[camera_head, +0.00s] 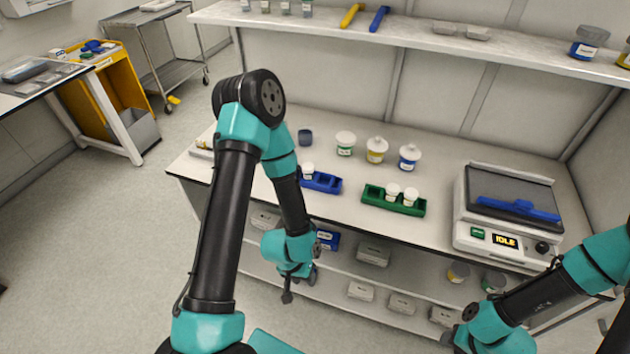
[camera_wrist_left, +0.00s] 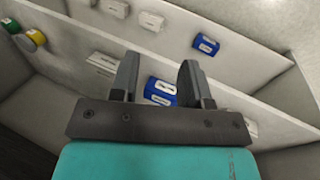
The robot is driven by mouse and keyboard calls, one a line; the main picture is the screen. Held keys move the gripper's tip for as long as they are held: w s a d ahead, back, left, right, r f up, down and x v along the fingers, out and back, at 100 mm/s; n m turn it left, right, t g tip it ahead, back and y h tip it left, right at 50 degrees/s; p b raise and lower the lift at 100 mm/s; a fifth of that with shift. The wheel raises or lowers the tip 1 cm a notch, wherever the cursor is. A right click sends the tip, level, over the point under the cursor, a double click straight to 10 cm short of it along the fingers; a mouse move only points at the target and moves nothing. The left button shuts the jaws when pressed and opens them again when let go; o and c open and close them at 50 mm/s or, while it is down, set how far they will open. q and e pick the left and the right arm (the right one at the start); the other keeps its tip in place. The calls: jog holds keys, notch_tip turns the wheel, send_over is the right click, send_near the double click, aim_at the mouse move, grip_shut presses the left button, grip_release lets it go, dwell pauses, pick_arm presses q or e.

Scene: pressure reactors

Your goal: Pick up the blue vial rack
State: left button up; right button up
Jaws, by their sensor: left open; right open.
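The blue vial rack (camera_head: 324,184) lies on the bench top, left of the green rack (camera_head: 380,197). A white-capped vial (camera_head: 308,170) is at its left end, partly beside my left forearm. My left gripper (camera_head: 299,287) hangs in front of the bench, below its top and apart from the rack. In the left wrist view my left gripper (camera_wrist_left: 158,66) is open and empty; a blue box (camera_wrist_left: 160,92) with white labels shows beyond its fingers. My right gripper (camera_head: 449,338) is open low at the right, far from the rack; its fingers are small and dark.
White-capped jars (camera_head: 376,149) stand behind the racks. A machine reading IDLE (camera_head: 505,242) fills the right of the bench. An upper shelf (camera_head: 420,37) runs above. Lower shelves hold grey boxes (camera_head: 373,254) and a blue box (camera_head: 327,239). The bench between the racks is clear.

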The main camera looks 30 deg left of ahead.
pick_arm(q)
jog(key=o, duration=1)
jog(key=shift+c, duration=0.2)
jog(key=shift+w, duration=0.1)
